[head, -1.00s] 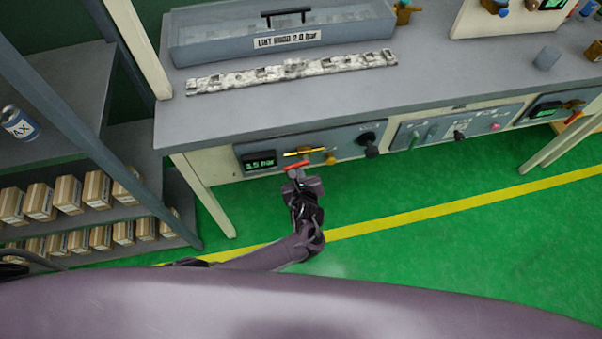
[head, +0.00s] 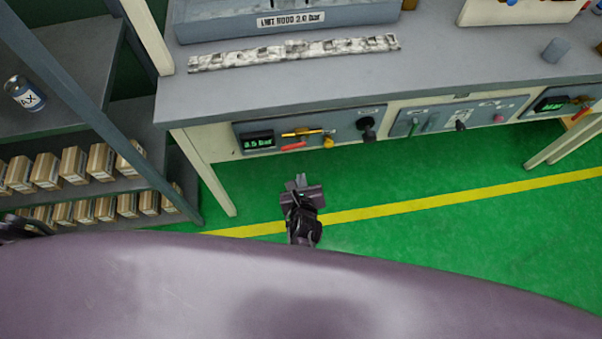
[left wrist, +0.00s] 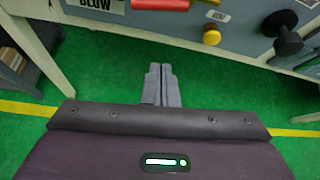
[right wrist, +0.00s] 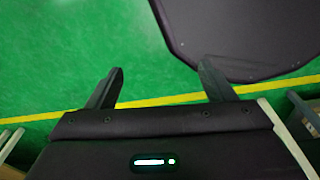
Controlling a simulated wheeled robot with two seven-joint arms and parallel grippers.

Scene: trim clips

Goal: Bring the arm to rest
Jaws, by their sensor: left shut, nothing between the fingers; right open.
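My left gripper (head: 299,182) is below and in front of the workbench's front panel in the head view, apart from it. In the left wrist view its two grey fingers (left wrist: 161,85) are together with nothing between them, over green floor. A red handle (head: 293,146) sits on the panel under a yellow bar, beyond the left gripper. My right gripper (right wrist: 168,88) shows in the right wrist view, its fingers spread apart and empty above the floor. The right gripper is not visible in the head view.
The workbench (head: 440,75) carries a mottled strip (head: 295,53) and a grey case (head: 230,27). Its front panel (head: 350,140) has knobs and a display. A shelf with several cartons (head: 75,165) and a can (head: 24,93) stands at left. Green floor (head: 420,240) is clear at right.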

